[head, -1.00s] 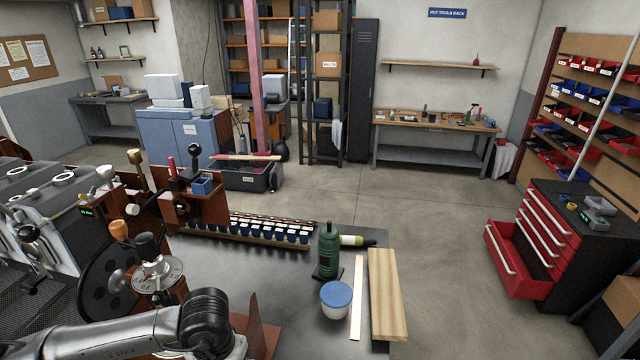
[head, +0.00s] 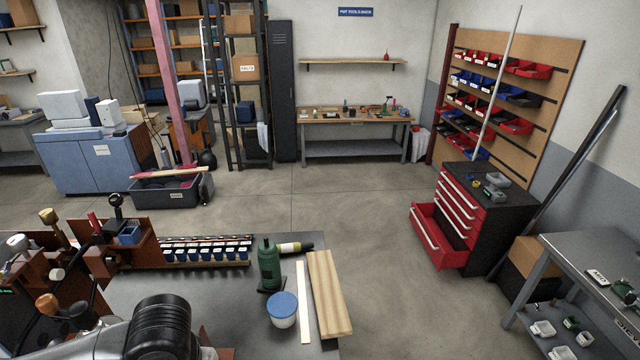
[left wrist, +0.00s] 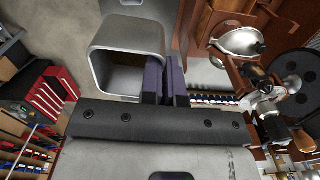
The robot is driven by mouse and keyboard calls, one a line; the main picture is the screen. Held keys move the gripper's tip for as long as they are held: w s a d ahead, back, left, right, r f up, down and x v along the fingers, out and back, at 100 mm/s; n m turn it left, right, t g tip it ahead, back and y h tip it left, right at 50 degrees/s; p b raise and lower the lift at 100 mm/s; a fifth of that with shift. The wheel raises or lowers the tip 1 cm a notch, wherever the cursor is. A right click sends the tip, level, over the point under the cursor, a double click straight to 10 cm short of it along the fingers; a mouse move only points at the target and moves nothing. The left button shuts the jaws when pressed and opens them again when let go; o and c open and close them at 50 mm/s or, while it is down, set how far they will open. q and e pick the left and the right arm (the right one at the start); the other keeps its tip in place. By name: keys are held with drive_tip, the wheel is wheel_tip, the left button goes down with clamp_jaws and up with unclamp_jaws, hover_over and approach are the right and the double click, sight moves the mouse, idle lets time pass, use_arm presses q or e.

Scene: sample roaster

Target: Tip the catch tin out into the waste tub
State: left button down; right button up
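In the left wrist view a grey square-mouthed metal tin (left wrist: 96,72), which looks like the catch tin, is at my left gripper (left wrist: 166,80). The dark finger pads are close together with the tin's side wall between them. The inside of the tin shows a brown area, but I cannot tell whether it is contents. A dark tub (head: 180,198) with a small label stands on the floor at the left of the head view, apparently the waste tub. Sticks and other items lie in or across it. My left gripper and the tin are outside the head view; my right gripper is in neither view.
A red drawer cabinet (head: 455,225) with an open drawer stands right. The middle floor is clear.

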use_arm(q)
drive_tip(key=s+r+p, duration=0.3)
drive_tip(key=r+p, duration=0.2)
drive_tip(key=r, duration=0.1)
drive_tip(key=shift+s+r+p, duration=0.15)
drive_tip(key=shift+s+p, duration=0.1)
drive_tip(key=shift+p, duration=0.05)
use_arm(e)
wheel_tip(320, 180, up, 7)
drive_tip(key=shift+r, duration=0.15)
